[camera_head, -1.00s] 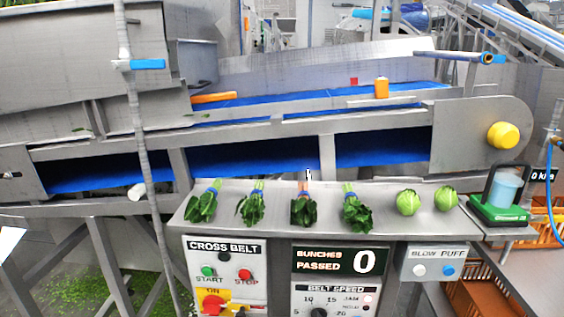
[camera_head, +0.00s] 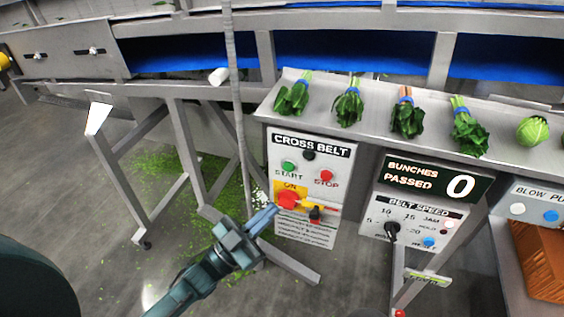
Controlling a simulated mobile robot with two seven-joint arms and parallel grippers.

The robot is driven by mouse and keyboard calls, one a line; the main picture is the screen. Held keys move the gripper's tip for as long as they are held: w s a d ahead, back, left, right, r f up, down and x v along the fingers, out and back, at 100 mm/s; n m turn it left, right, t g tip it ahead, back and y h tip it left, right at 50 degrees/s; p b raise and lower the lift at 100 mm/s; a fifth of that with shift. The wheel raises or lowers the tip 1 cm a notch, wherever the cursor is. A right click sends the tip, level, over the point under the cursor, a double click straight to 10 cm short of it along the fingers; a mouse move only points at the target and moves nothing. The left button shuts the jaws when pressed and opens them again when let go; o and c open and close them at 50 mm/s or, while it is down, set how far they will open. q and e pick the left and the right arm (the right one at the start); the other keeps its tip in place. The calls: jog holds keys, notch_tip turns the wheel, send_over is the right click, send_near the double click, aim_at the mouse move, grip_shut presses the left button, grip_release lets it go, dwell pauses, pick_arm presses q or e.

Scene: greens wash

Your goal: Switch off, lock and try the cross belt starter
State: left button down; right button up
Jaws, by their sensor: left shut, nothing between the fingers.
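The cross belt starter panel (camera_head: 310,160) is a pale box under the shelf, with a green START button (camera_head: 288,167), a red STOP button (camera_head: 326,175) and a black knob (camera_head: 309,155) between them. Below, a red rotary handle (camera_head: 288,199) sits on a yellow plate marked ON. A small yellow and red item (camera_head: 326,207) and a dark item (camera_head: 315,215) are right of the handle; their details are too small to tell. My left gripper (camera_head: 264,219) is shut and empty, just below and left of the red handle, seemingly apart from it. My right gripper is not in view.
A shelf (camera_head: 380,105) above the panel holds several leafy bunches and a round green head (camera_head: 532,130). A counter and belt speed panel (camera_head: 425,215) is to the right. A thin grey post (camera_head: 236,90) stands left of the starter. Green scraps litter the floor.

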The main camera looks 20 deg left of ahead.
pick_arm(q)
jog(key=shift+w+a+r+m+g+h, duration=0.15)
jog(key=shift+r+m+g+h, duration=0.3)
jog(key=shift+h, duration=0.35)
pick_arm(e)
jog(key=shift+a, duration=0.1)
pick_arm(q)
jog(key=shift+f, duration=0.1)
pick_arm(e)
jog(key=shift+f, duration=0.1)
pick_arm(q)
jog(key=b, duration=0.4)
send_near(289, 167)
jog(key=w+d+r, duration=0.2)
jog(key=d+r, duration=0.1)
jog(key=d, duration=0.1)
jog(key=shift+w+d, duration=0.25)
jog(key=shift+w, duration=0.05)
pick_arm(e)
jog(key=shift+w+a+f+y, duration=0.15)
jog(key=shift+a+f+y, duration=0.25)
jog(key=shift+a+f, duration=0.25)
pick_arm(q)
jog(key=shift+r, duration=0.1)
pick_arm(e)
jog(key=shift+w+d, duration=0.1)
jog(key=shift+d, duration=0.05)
